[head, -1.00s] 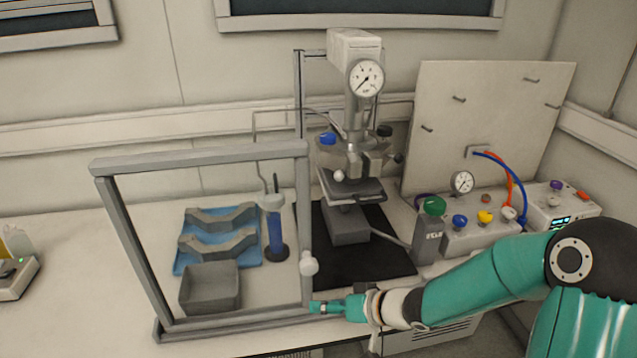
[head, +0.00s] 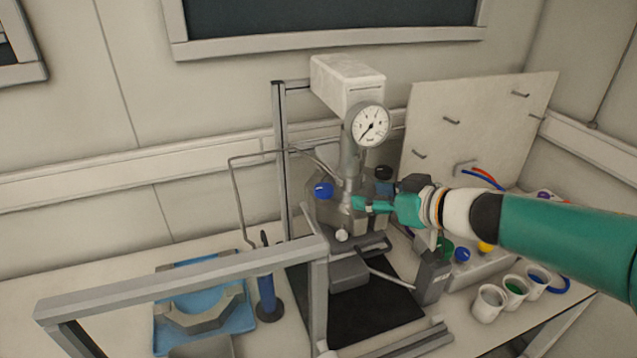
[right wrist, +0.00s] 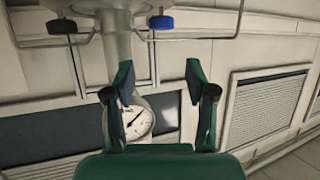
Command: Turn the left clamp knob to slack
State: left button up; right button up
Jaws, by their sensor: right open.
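The reactor (head: 349,160) stands on the bench, with a round gauge (head: 367,125) near its top. A blue knob (head: 323,190) is on its left side and a black knob (head: 384,172) on its right. A small white knob (head: 341,236) sits lower at the front; I cannot tell for sure which is the left clamp knob. My right gripper (head: 362,205) is in front of the reactor body, above the white knob, and hides part of the clamp area. In the right wrist view its fingers (right wrist: 160,78) are apart with nothing held; the blue knob (right wrist: 160,22) shows beyond. My left gripper is out of view.
A grey open frame (head: 180,283) stands at the front left, with a bar close to the reactor. A blue tray (head: 245,318) holding a grey part and a blue cylinder (head: 266,296) are left. A grey bottle (head: 430,277), a control box and cups (head: 489,303) are right.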

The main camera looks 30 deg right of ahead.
aim_at(324, 187)
jog(key=x, duration=1.5)
jog(key=shift+a, duration=0.25)
jog(key=c, duration=0.9)
jog(key=shift+w+d+r+n+y, duration=0.1)
jog(key=shift+d+r+n+y, duration=0.1)
jog(key=shift+n+y, duration=0.4)
jog(key=shift+n+g+y, duration=0.4)
jog(key=shift+n+y, duration=0.6)
jog(key=shift+y, duration=0.2)
jog(key=shift+a, duration=0.1)
jog(key=o, duration=0.9)
jog(key=shift+f, duration=0.1)
